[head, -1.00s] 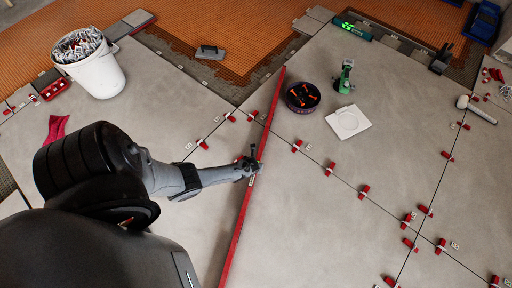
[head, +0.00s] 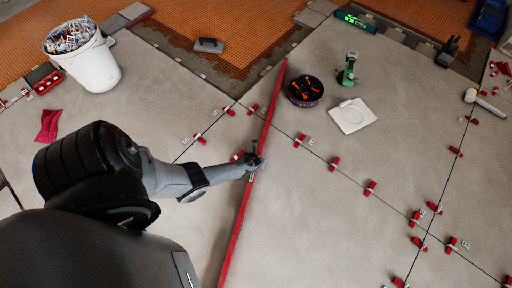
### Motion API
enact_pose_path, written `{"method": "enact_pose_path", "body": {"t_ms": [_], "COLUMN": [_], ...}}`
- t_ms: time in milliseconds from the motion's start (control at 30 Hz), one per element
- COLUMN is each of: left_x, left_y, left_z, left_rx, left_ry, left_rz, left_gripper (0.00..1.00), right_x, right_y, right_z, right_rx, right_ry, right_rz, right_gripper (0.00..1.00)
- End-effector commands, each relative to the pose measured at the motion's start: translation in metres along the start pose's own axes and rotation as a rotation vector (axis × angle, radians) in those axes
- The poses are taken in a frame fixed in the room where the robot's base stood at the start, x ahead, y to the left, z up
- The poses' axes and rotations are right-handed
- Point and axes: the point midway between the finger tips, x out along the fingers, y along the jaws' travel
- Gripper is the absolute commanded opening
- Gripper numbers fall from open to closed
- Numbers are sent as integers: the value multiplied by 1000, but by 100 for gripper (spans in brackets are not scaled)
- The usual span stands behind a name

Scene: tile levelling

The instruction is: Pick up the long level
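The long level is a thin red bar (head: 238,220) lying diagonally across the grey tiles. It runs from beside the black round tub at the upper middle down to the bottom edge of the head view. My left gripper (head: 254,160) is at the bar, a little above its visible middle. Its dark fingers overlap the bar and hide a short stretch of it. The fingers are too small and dark to show whether they are closed on it. My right gripper is not in view.
A white bucket of clips (head: 92,72) stands at the upper left, near a red cloth (head: 48,125). Close to the bar's far end are the black tub (head: 304,91), a green tool (head: 348,70) and a white square (head: 351,116). Red wedges (head: 334,164) line the tile joints.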

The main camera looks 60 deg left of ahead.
Motion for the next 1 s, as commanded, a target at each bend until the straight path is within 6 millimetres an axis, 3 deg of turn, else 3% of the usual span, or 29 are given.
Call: {"method": "enact_pose_path", "body": {"t_ms": [133, 500, 1000], "left_x": [-1, 0, -8], "left_y": [0, 0, -1], "left_z": [0, 0, 6], "left_rx": [0, 0, -2], "left_ry": [0, 0, -6], "left_rz": [0, 0, -2], "left_gripper": [54, 0, 0], "right_x": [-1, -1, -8], "right_y": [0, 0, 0], "right_z": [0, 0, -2], "right_rx": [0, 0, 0], "right_ry": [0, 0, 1], "right_rz": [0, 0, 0], "right_gripper": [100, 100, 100]}}
